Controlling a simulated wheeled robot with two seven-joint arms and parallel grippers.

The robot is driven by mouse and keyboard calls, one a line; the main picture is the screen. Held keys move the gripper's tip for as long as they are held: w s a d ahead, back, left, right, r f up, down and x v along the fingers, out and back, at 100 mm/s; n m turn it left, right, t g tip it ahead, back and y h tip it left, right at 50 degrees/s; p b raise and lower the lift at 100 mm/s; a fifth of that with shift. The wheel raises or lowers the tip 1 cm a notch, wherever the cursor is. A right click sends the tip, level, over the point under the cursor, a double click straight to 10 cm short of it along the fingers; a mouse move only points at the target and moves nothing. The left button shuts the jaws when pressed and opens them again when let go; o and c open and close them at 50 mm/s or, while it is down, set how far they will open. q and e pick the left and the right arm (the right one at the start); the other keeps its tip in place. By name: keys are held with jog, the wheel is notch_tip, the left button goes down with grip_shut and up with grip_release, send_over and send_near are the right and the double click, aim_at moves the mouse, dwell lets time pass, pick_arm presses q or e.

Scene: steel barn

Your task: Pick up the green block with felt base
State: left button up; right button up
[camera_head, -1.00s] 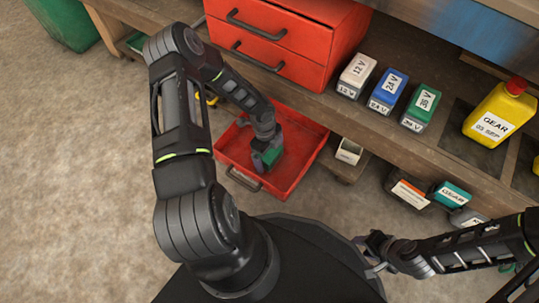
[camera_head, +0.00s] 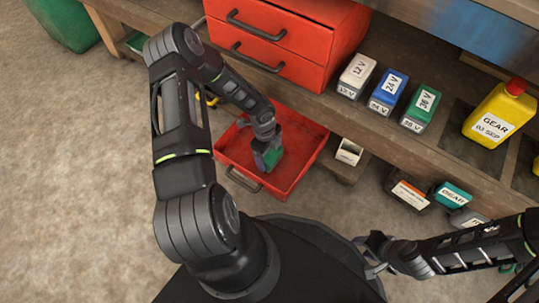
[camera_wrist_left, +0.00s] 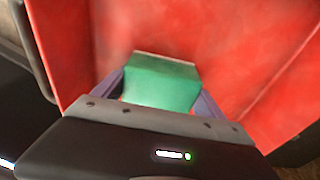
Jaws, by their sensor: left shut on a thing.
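The green block (camera_head: 273,157) is in the open red drawer (camera_head: 298,174). In the left wrist view the block (camera_wrist_left: 160,84) sits between the two fingers, with a pale strip along its far edge. My left gripper (camera_head: 267,160) is shut on it, inside the drawer. Whether the block touches the drawer floor I cannot tell, and its underside is hidden. My right gripper (camera_head: 374,259) is at the lower right, away from the drawer; its fingers are too small to read.
The red cabinet (camera_head: 290,45) stands behind the drawer. White, blue and green labelled battery packs (camera_head: 388,92) and a yellow bottle (camera_head: 498,115) stand on the wooden shelf (camera_head: 450,155). More containers (camera_head: 410,194) sit lower down.

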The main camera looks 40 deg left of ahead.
pick_arm(q)
jog(key=shift+c, duration=0.9)
jog(key=shift+r, duration=0.1)
jog(key=shift+r+p, duration=0.45)
jog(key=shift+s+r, duration=0.15)
jog(key=shift+r, duration=0.05)
jog(key=s+p, duration=0.1)
jog(key=s, duration=0.3)
jog(key=shift+p, duration=0.35)
notch_tip(320, 180, up, 14)
jog(key=p, duration=0.5)
jog(key=shift+w+f+p, duration=0.15)
jog(key=shift+f+p, duration=0.1)
jog(key=shift+p, duration=0.1)
